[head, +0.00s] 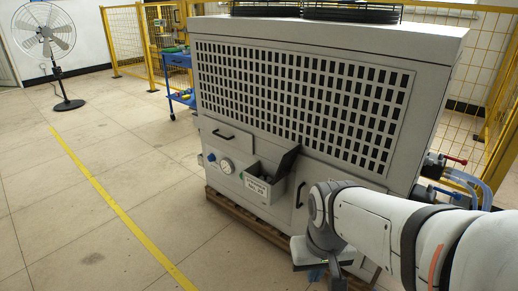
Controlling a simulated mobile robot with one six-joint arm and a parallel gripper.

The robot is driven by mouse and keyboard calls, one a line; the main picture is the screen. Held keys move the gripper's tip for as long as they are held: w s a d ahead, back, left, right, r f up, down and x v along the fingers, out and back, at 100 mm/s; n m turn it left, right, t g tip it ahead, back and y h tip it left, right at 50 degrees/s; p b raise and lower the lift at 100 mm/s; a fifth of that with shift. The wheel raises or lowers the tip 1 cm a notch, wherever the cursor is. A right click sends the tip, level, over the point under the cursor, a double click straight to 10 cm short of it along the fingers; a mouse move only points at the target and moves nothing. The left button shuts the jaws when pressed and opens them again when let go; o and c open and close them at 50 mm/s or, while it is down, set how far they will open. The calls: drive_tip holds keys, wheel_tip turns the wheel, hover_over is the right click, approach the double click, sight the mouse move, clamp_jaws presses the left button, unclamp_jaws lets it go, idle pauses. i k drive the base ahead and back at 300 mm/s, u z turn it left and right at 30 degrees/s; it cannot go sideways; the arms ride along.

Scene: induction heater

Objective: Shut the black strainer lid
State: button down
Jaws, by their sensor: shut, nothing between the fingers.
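The black strainer lid (286,161) stands raised, tilted up from the right side of a small grey box (262,191) on the front of the large grey unit. The box is open at the top, with dark rounded shapes inside and a green and white label on its front. My gripper (325,277) is low in the picture, right of and below the box, apart from the lid. It is shut and empty, partly hidden by my own wrist and small in view.
The grey unit (235,102) has a perforated panel, black handles and a round gauge (227,166) left of the box. It stands on a wooden pallet (232,208). Hoses (462,178) stick out at right. A fan (46,38) stands far left. Floor at left is clear.

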sight(287, 161)
drive_tip(key=u, duration=0.15)
drive_tip(key=i, duration=1)
drive_tip(key=u, duration=0.05)
